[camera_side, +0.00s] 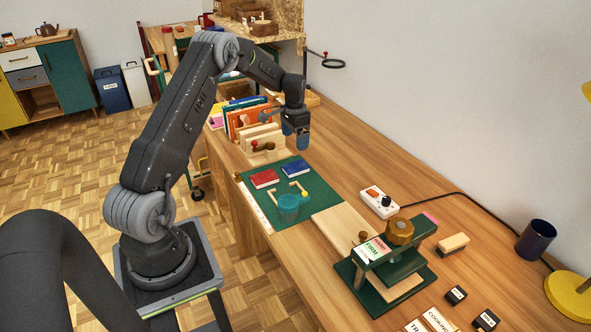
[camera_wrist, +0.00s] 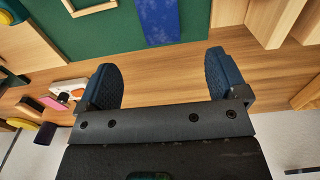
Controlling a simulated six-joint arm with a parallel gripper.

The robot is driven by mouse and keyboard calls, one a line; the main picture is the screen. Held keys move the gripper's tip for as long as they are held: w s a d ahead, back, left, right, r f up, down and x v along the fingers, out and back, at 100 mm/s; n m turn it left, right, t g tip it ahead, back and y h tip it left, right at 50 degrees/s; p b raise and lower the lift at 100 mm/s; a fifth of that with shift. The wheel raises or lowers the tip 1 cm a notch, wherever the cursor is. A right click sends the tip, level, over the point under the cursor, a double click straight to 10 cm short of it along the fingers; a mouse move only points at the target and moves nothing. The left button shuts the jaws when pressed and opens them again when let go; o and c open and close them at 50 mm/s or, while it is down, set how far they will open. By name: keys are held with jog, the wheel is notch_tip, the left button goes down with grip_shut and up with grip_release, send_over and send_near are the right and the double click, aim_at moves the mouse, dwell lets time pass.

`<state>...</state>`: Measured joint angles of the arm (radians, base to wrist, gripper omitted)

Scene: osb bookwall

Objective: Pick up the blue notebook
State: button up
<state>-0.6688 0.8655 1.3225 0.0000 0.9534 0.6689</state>
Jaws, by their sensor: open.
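The blue notebook (camera_side: 295,168) lies flat on the green cutting mat (camera_side: 318,199), just right of the red notebook (camera_side: 264,179). In the wrist view the blue notebook (camera_wrist: 158,20) shows at the top edge, partly cut off by the frame. My gripper (camera_side: 297,138) hangs above the bench near the far edge of the mat, pointing down. In the wrist view its two blue fingers (camera_wrist: 160,72) are spread apart with nothing between them. The notebook lies beyond the fingertips, apart from them.
Upright books (camera_side: 245,117) and a wooden holder (camera_side: 264,146) are close to my gripper. A green press (camera_side: 385,260) and a white control box (camera_side: 379,202) stand nearer the camera.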

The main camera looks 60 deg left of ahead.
aim_at(296, 167)
notch_tip(296, 167, down, 11)
jog(key=shift+w+f, duration=0.1)
jog(key=shift+f, duration=0.05)
dwell(0.4)
jog(key=shift+c, duration=0.4)
jog(key=c, duration=0.9)
